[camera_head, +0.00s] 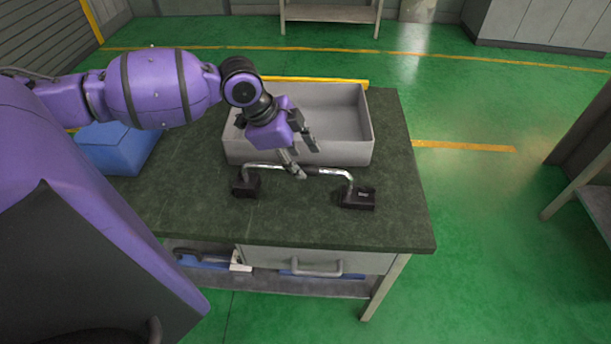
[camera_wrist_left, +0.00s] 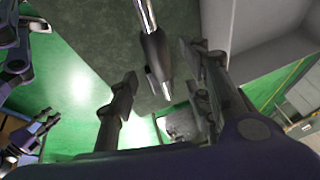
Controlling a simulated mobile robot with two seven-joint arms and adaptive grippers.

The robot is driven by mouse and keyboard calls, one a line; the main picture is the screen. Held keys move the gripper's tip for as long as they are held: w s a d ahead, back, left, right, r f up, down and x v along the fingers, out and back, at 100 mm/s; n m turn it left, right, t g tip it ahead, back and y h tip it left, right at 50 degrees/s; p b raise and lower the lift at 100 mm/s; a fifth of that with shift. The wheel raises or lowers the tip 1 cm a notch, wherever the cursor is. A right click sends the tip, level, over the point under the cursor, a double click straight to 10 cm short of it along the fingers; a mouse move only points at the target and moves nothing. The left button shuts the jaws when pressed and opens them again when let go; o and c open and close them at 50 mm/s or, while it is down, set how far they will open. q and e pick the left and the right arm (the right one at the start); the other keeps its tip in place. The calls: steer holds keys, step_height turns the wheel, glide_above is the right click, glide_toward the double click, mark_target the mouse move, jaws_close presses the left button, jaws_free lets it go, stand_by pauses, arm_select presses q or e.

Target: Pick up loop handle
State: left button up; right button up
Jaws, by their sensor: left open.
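The grey open bin (camera_head: 368,140) stands right behind the handle. A blue box (camera_head: 110,150) is at the table's left, under my left arm. The tabletop (camera_head: 400,225) is clear in front and on the right. A drawer (camera_head: 360,263) sits below the front edge.

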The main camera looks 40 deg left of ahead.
mark_target(305, 166)
arm_select(q)
steer(key=x, duration=0.5)
steer(key=shift+a+f, duration=0.1)
steer(key=shift+f, duration=0.2)
jaws_close()
steer(key=shift+w+r, duration=0.1)
steer(key=shift+r, duration=0.05)
